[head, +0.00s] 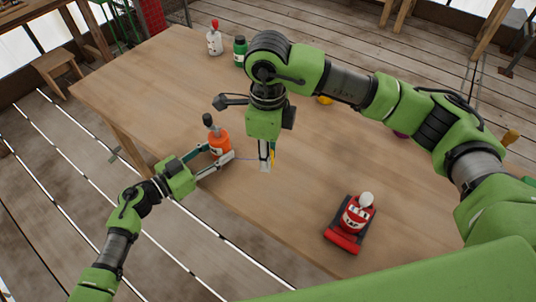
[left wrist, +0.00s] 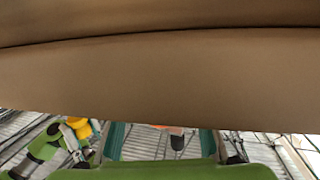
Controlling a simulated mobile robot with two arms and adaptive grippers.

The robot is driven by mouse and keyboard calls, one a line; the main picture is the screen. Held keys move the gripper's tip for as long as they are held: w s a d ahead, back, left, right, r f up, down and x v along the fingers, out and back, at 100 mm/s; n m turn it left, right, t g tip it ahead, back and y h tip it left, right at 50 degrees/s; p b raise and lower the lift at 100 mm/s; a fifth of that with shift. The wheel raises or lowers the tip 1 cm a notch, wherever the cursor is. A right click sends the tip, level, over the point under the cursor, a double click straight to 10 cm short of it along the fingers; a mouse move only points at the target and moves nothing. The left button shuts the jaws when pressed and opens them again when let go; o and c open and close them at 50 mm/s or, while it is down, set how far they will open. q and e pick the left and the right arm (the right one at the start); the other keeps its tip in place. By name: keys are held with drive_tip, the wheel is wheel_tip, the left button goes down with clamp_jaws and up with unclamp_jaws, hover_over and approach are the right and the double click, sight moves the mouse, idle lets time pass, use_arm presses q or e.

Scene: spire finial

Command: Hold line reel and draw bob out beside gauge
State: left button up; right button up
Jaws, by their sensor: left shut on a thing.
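An orange bottle-like thing with a dark knob on top (head: 219,143), which I take for the line reel, stands near the table's left edge. My left gripper (head: 222,158) is shut on it. A thin bluish line runs right from it toward my right gripper (head: 267,162), which points down over the table. A small yellow piece (head: 273,155) shows beside the right fingers; whether it is the bob or the gauge, and whether the fingers hold it, I cannot tell. In the left wrist view a strip of orange (left wrist: 172,130) shows between the green fingers.
A red thing with a white knob (head: 357,213) sits on a dark and red base at the front right. A white bottle with a red cap (head: 214,42) and a green bottle (head: 240,50) stand at the back. The table (head: 160,90) is bare at left.

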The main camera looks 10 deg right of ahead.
drive_tip(key=shift+f, duration=4.5)
approach(308, 206)
drive_tip(key=shift+s+d+f, duration=0.1)
drive_tip(key=shift+d+f, duration=0.05)
drive_tip(key=shift+f, duration=0.75)
drive_tip(key=shift+s+d+f, duration=0.15)
drive_tip(key=shift+f, duration=0.75)
drive_tip(key=shift+s+d+f, duration=0.1)
drive_tip(key=shift+d+f, duration=0.05)
drive_tip(key=shift+f, duration=0.75)
drive_tip(key=shift+w+a, duration=0.1)
drive_tip(key=shift+w+a+f, duration=0.15)
drive_tip(key=shift+w+a, duration=0.05)
drive_tip(key=shift+a, duration=0.05)
drive_tip(key=shift+w+a, duration=0.1)
drive_tip(key=shift+f, duration=0.4)
